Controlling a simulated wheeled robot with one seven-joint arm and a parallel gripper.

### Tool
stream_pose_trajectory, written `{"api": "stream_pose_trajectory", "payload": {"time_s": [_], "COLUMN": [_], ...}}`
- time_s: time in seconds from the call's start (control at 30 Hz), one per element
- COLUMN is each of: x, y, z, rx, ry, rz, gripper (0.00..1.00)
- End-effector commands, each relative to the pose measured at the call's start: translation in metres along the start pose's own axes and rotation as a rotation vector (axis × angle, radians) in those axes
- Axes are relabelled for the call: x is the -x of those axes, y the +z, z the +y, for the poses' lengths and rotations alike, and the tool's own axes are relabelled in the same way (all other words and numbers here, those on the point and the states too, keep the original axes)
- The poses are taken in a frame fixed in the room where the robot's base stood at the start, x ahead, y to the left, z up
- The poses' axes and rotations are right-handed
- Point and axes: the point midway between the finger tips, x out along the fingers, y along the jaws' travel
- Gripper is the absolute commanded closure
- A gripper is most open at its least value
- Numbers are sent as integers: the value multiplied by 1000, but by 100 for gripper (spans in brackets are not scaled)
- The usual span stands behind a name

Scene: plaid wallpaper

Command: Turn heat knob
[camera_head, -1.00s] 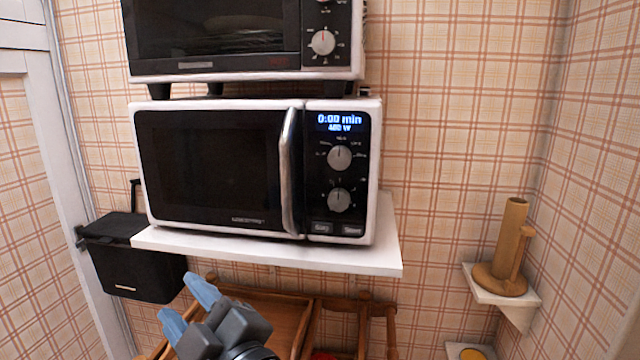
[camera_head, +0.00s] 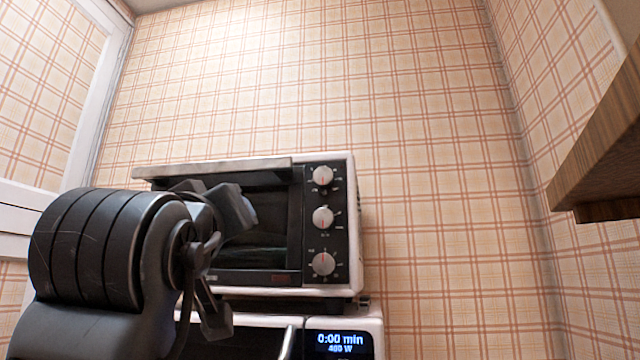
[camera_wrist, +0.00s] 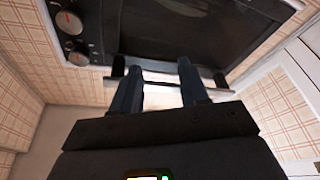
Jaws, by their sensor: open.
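The toaster oven (camera_head: 357,230) stands on top of the microwave, with three round silver knobs on its right-hand panel: top (camera_head: 323,175), middle (camera_head: 323,217) and bottom (camera_head: 323,264). Their labels are too small to read, so I cannot tell which sets heat. Two knobs, top (camera_wrist: 78,58) and middle (camera_wrist: 68,22), show in the upside-down wrist view. My gripper (camera_wrist: 159,67) is open, its two blue fingers apart and empty, pointing at the oven door near its handle bar, away from the knobs. I cannot tell whether they touch. In the head view my arm hides most of the gripper.
The microwave (camera_head: 374,322) below has a lit display reading 0:00 min. A brown wooden shelf or cabinet (camera_head: 600,150) juts in at the right. A white door frame (camera_head: 95,95) is at the left. The space right of the oven is clear.

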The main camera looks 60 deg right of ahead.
Motion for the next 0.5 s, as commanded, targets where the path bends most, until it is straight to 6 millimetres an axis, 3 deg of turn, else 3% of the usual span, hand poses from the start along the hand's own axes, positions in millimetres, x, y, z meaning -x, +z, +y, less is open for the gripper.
{"api": "stream_pose_trajectory", "payload": {"time_s": [0.03, 0.2, 0.4, 0.5], "x": [-2, -3, 2, 3], "y": [-9, -23, -27, -27], "z": [19, 75, 120, 131], "rx": [-38, -138, -239, -265], "ry": [23, 69, 82, 81], "rz": [-33, -161, -278, -309], "gripper": [56, 56, 56, 56]}}
